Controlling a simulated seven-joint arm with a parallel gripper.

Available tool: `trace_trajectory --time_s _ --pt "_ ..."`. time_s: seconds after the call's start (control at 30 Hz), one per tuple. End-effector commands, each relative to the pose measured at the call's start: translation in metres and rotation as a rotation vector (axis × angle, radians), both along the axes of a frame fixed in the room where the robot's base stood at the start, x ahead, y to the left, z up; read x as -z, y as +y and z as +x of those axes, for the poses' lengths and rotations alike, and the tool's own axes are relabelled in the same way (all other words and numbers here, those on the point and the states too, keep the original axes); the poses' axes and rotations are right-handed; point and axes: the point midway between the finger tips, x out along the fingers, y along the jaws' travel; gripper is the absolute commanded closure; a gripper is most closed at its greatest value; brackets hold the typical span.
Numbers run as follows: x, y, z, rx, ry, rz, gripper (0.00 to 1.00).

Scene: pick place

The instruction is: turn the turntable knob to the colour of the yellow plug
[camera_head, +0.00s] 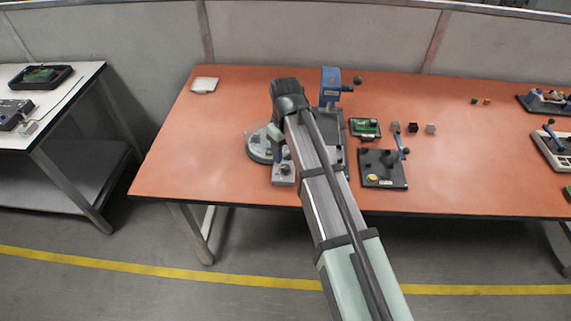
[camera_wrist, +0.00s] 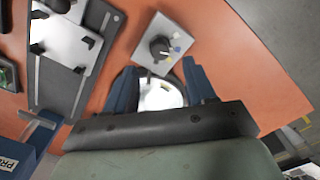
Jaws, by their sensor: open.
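The turntable (camera_head: 257,151), a round grey-white disc, is on the left half of the orange table, partly hidden by my arm. Its pale disc also shows between my fingers in the wrist view (camera_wrist: 158,98). A light grey box (camera_head: 283,181) in front of it carries the dark knob (camera_wrist: 160,47). Small blue, lilac and yellow marks sit on the box's right side in the wrist view. My gripper (camera_wrist: 159,67) is open and empty, its blue fingers apart, with the knob beyond the fingertips. I cannot make out a yellow plug.
A blue device (camera_head: 330,87) with a crank stands behind my arm. A black plate (camera_head: 384,180) with a lever and yellow button is to the right, near a green board (camera_head: 365,128) and small blocks. The table's left part is clear apart from a white pad (camera_head: 204,85).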

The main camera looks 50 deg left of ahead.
Motion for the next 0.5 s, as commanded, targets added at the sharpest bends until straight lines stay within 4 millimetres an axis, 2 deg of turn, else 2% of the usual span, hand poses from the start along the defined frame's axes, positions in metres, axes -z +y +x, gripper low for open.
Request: trace_trajectory --time_s 0.2,0.5 --pt "0.035 -0.001 0.0 0.0 0.001 -0.002 0.45" --pt "0.061 0.0 0.0 0.0 0.0 -0.001 0.45"
